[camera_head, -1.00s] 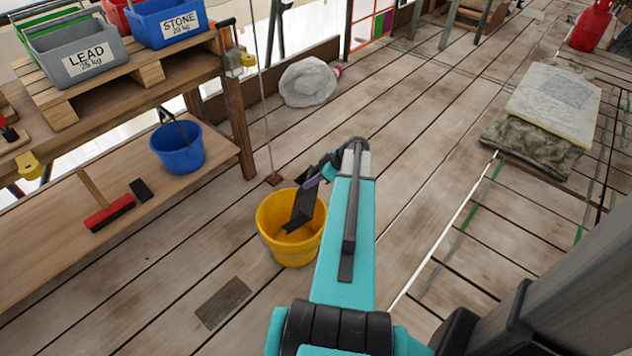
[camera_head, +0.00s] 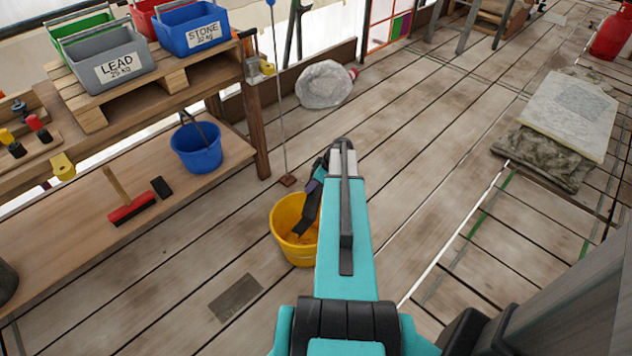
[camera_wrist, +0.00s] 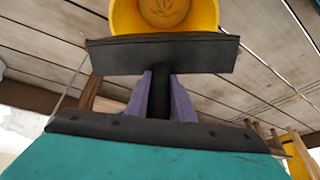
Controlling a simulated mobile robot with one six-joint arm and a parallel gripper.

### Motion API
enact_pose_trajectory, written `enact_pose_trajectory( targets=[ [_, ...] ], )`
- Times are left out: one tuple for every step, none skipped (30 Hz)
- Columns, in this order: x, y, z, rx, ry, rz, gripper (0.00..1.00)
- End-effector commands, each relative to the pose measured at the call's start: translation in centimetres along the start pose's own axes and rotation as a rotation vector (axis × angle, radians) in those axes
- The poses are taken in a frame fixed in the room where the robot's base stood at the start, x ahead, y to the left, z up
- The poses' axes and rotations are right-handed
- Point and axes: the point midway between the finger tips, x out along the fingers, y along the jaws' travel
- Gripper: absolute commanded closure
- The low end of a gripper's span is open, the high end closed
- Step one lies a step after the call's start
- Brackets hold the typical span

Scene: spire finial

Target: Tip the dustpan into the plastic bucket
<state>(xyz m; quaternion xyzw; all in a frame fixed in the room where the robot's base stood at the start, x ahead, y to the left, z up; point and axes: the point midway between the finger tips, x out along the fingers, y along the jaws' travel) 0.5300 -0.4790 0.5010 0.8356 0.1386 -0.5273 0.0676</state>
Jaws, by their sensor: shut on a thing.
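The yellow bucket (camera_head: 283,240) stands on the plank floor, its right side hidden behind my arm. In the wrist view its inside (camera_wrist: 205,14) shows at the top, with a brownish patch at the bottom that I cannot make out. The dark dustpan (camera_head: 309,212) hangs steeply over the bucket's mouth, its lower end within the rim. In the wrist view the dustpan's flat black pan (camera_wrist: 205,55) lies across the front of the bucket. My gripper (camera_wrist: 160,92) has its purple fingers shut on the dustpan's black handle; it also shows in the head view (camera_head: 318,182).
A blue bucket (camera_head: 197,158) and a red brush (camera_head: 132,210) rest on the low shelf at left. Crates stand on the bench above. A thin pole (camera_head: 281,110) rises behind the yellow bucket.

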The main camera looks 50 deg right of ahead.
Motion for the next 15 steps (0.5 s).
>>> enact_pose_trajectory(
  targets=[
    [-0.20, -0.07, -0.50, -0.002, -0.012, 0.000, 1.00],
    [-0.14, -0.10, -0.62, -0.002, -0.018, 0.002, 1.00],
    [-0.07, -0.13, -0.75, -0.002, -0.025, 0.003, 1.00],
    [-0.02, -0.14, -0.83, -0.003, -0.031, 0.005, 1.00],
    [0.03, -0.15, -0.90, -0.003, -0.036, 0.007, 1.00],
    [0.10, -0.18, -1.00, -0.004, -0.043, 0.008, 1.00],
    [0.15, -0.21, -1.08, -0.004, -0.046, 0.009, 1.00],
    [0.20, -0.23, -1.14, -0.004, -0.050, 0.010, 1.00],
    [0.26, -0.26, -1.21, -0.004, -0.053, 0.010, 1.00],
    [0.29, -0.27, -1.24, -0.004, -0.056, 0.011, 1.00],
    [0.32, -0.28, -1.26, -0.005, -0.058, 0.012, 1.00],
    [0.36, -0.28, -1.27, -0.005, -0.060, 0.012, 1.00],
    [0.38, -0.28, -1.27, -0.005, -0.061, 0.013, 1.00],
    [0.40, -0.28, -1.27, -0.005, -0.062, 0.013, 1.00],
    [0.42, -0.29, -1.26, -0.005, -0.063, 0.013, 1.00]
  ],
)
